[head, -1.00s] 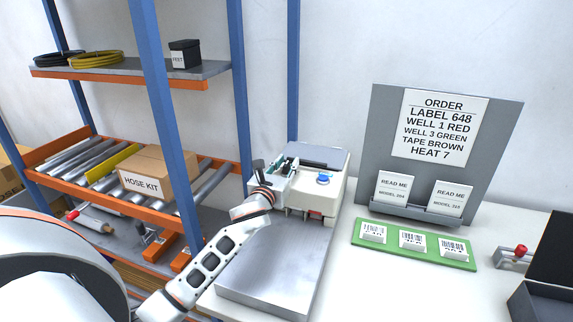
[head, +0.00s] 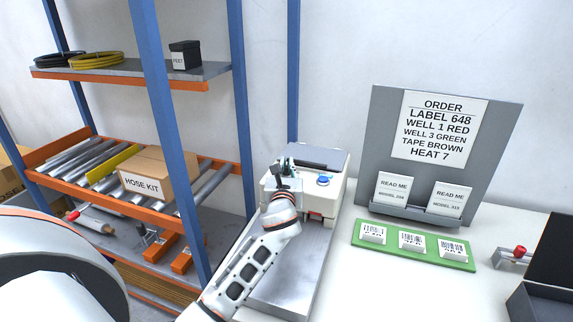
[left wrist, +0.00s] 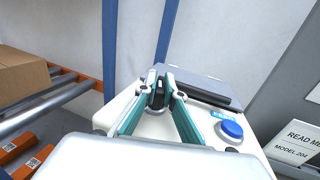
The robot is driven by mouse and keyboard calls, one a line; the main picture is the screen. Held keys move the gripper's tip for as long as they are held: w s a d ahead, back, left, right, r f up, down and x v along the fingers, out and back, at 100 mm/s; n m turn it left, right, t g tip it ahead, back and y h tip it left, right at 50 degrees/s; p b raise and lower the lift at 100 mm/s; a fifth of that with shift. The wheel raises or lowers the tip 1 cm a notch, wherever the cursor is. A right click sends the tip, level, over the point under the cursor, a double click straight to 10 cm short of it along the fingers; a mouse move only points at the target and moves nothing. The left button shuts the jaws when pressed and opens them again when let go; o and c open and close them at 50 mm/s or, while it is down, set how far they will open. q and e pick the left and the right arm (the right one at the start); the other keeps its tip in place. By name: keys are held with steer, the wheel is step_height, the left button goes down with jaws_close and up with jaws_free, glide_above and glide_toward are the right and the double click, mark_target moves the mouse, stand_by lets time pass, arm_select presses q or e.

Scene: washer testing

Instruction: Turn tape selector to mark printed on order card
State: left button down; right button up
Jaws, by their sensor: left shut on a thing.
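The order card (head: 432,128) on the grey upright board reads "TAPE BROWN" among other lines. A white machine (head: 325,198) stands on the bench beside the shelving. My left gripper (head: 285,163) is over the top of the machine. In the left wrist view its teal fingers (left wrist: 157,92) are shut on a small dark knob (left wrist: 156,101), apparently the tape selector, on the machine's white top. The fingers hide most of the knob, and I cannot read its pointer or any marks around it. My right gripper is not in view.
A blue button (left wrist: 231,130) sits to the right of the fingers, and a grey lid (left wrist: 198,86) lies behind. A green tray (head: 390,245) with several label blocks is on the bench to the right. Blue shelving posts (head: 237,90) stand close on the left.

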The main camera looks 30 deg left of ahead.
arm_select(q)
steer(key=shift+d+n+g+y, duration=0.15)
steer(key=shift+n+g+y, duration=0.7)
steer(key=shift+y, duration=0.35)
steer(key=shift+n+g+y, duration=0.35)
steer(key=shift+n+y, duration=0.05)
steer(key=shift+n, duration=0.05)
steer(key=shift+f+n+g+y+b, duration=0.1)
steer(key=shift+n+g+y+b, duration=0.35)
steer(key=shift+n+g+y, duration=0.25)
steer(key=shift+n+g+y+b, duration=0.65)
steer(key=shift+n+g+y, duration=0.25)
steer(key=shift+g, duration=0.4)
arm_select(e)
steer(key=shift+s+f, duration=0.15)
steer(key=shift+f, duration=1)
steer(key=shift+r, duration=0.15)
arm_select(q)
steer(key=c, duration=2.1)
jaws_free()
steer(key=shift+c, duration=0.2)
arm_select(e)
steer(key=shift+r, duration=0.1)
